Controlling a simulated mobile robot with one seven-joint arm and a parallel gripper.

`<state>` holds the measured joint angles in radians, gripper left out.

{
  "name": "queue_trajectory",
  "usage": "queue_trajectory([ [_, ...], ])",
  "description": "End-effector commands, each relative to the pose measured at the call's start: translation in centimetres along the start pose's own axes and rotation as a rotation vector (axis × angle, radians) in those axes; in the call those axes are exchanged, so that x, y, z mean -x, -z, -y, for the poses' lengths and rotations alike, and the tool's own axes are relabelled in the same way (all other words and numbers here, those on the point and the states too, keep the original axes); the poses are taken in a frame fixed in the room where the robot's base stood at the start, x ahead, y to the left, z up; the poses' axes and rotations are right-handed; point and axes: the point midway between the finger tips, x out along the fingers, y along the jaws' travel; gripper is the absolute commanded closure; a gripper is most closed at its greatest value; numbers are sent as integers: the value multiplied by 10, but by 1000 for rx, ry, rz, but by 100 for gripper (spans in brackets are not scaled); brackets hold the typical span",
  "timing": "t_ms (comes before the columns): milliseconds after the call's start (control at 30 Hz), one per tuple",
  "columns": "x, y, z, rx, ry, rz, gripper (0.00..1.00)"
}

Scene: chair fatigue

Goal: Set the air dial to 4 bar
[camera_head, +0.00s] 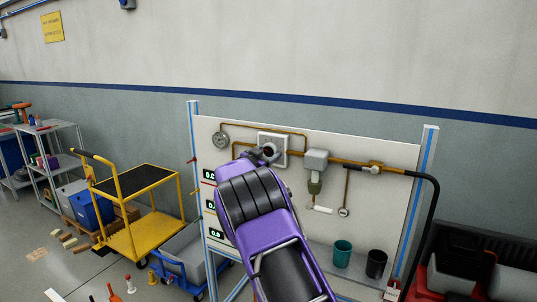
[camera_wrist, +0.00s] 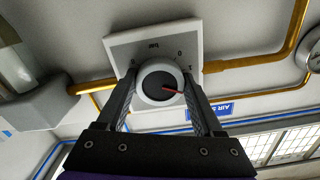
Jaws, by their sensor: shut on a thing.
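The air dial is a pale square plate (camera_wrist: 122,50) on the wall panel, with a round knob (camera_wrist: 158,78) that has a white rim and a dark face. A red pointer on the knob points right and slightly down in the wrist view. In the head view the plate (camera_head: 279,142) shows behind my gripper (camera_head: 268,152), which hides the knob.
Brass pipes (camera_head: 290,130) run along the panel (camera_head: 385,190). A round gauge (camera_head: 220,141) is left of the dial, and a grey valve body (camera_head: 317,159) is close on its right. Green (camera_head: 342,253) and black (camera_head: 376,263) cups stand below. A yellow cart (camera_head: 135,240) is at left.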

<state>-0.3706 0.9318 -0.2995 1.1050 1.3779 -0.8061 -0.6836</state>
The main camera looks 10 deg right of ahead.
Motion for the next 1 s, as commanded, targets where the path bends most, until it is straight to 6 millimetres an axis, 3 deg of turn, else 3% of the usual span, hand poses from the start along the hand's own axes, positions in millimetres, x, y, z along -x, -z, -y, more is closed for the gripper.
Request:
queue_trajectory([
  [1000, 0, -2, 0, -881, -1, -1, 87],
])
